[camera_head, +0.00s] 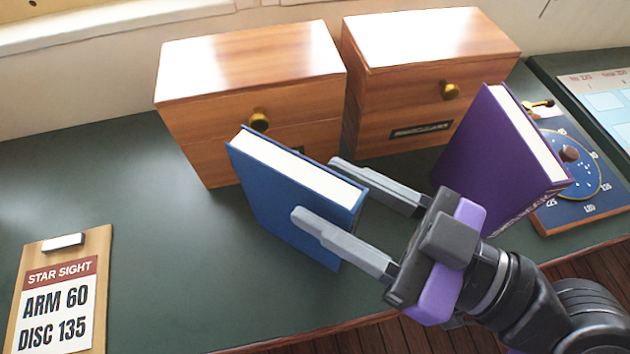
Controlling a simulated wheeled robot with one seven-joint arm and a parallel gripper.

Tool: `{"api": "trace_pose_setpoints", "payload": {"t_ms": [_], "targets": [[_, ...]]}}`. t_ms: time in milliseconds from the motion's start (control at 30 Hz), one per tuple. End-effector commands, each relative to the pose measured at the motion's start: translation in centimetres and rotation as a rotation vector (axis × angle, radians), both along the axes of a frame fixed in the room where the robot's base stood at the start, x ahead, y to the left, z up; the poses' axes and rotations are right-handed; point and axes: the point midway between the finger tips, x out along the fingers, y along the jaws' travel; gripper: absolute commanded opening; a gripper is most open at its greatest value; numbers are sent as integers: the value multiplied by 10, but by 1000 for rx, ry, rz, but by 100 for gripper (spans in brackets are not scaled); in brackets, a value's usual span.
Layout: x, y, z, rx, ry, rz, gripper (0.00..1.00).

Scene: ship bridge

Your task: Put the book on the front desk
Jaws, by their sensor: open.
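A blue book (276,209) stands on its edge on the dark green desk top (130,198), pages facing up. A purple book (491,170) stands upright to the right, behind my wrist. My gripper (313,188) is open, with one finger in front of the blue book's near cover and the other at its far side by the right end. The book's right end lies between the fingers. I cannot tell whether either finger touches it.
Two wooden boxes (250,62) (430,42) with brass knobs stand behind the books. A clipboard (60,290) reading "STAR SIGHT" lies at the left. A blue dial board (590,185) lies at the right. The desk's left middle is clear.

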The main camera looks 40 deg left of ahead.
Motion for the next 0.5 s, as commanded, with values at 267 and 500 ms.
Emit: {"api": "trace_pose_setpoints", "payload": {"t_ms": [267,500], "targets": [[6,-59,-1,1,-2,-5,49],[7,-87,0,0,0,-2,49]]}}
